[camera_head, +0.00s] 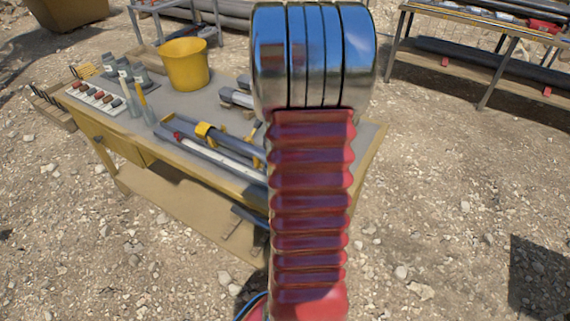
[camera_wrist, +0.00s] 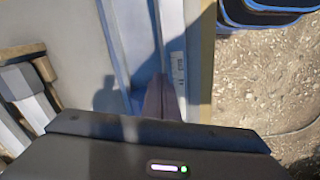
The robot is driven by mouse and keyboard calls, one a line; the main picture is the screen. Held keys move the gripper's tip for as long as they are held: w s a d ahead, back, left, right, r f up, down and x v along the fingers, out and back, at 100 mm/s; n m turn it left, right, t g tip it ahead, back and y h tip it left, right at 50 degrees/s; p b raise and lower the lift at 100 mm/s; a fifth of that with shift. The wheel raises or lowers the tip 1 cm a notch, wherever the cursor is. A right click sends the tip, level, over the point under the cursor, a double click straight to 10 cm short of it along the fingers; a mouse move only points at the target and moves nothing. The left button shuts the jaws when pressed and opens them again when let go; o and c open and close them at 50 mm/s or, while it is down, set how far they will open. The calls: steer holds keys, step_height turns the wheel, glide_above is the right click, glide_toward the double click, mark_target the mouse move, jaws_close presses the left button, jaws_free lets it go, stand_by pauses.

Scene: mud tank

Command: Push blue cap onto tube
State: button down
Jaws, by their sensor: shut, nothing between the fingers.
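A long pale tube (camera_head: 222,162) lies along the front of the workbench, with a red end at its left. In the wrist view a pale tube (camera_wrist: 172,38) with a small printed label runs away from my gripper. My gripper (camera_wrist: 161,88) is shut and empty, its fingertips over or beside this tube; I cannot tell whether they touch it. In the head view my gripper is hidden behind my red bellows arm. I cannot make out a blue cap in either view; the tube's right end is hidden behind my arm in the head view.
The workbench (camera_head: 188,103) holds a yellow bucket (camera_head: 184,64), a white rack of small coloured pieces (camera_head: 97,95) and a dark bar with a yellow clamp (camera_head: 205,132) beside the tube. Another rack table (camera_head: 480,35) stands back right. Gravel ground surrounds the bench.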

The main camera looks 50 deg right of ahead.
steer(key=shift+s+a, duration=0.2)
steer(key=shift+s, duration=0.7)
step_height(320, 180, up, 10)
steer(key=shift+s, duration=0.25)
steer(key=shift+f, duration=0.1)
steer(key=a+r+n+t, duration=0.1)
steer(key=a+r, duration=0.3)
steer(key=a, duration=1.4)
steer(key=s+a+r+n+t, duration=0.1)
steer(key=a+r+t, duration=0.3)
steer(key=a, duration=1.5)
steer(key=shift+t, duration=0.3)
steer(key=shift+s, duration=0.1)
